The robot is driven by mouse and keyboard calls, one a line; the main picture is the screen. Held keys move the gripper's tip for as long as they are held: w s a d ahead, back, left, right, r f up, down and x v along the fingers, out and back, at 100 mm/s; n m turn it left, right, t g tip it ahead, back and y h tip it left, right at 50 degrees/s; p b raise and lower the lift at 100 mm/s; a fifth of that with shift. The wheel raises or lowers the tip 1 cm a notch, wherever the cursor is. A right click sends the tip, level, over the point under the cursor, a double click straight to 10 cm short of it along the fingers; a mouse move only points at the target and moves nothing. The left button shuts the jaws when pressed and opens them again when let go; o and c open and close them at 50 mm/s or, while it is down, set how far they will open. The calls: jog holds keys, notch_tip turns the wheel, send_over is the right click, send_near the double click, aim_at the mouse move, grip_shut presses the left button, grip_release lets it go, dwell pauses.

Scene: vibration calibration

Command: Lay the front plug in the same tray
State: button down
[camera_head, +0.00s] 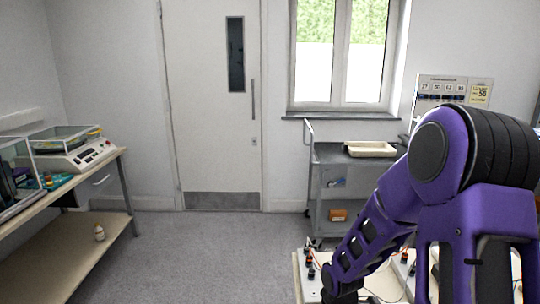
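A shallow cream tray (371,149) sits on the top shelf of a grey cart below the window. Its inside is seen only at a low angle, and I cannot make out anything lying in it. Small dark plug-like pieces with orange or red parts (310,262) stand on a pale bench at the bottom right. I cannot tell which of them is the front plug. My purple arm reaches down over this bench and hides much of it. The fingers of my gripper do not show; the arm's lower end meets the bottom edge of the picture.
The grey cart (318,190) has an orange box (338,214) on its lower shelf. A pale bench (299,284) with wires lies under my arm. At left, a side table (108,166) bears a white instrument (82,155). The floor (200,255) between is clear.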

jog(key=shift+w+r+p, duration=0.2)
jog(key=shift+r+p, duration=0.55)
jog(key=shift+p, duration=0.1)
dwell(0.6)
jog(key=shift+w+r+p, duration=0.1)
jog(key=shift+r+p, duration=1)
jog(key=shift+p, duration=0.15)
dwell(1.3)
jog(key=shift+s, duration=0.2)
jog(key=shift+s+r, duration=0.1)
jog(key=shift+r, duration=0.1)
dwell(0.4)
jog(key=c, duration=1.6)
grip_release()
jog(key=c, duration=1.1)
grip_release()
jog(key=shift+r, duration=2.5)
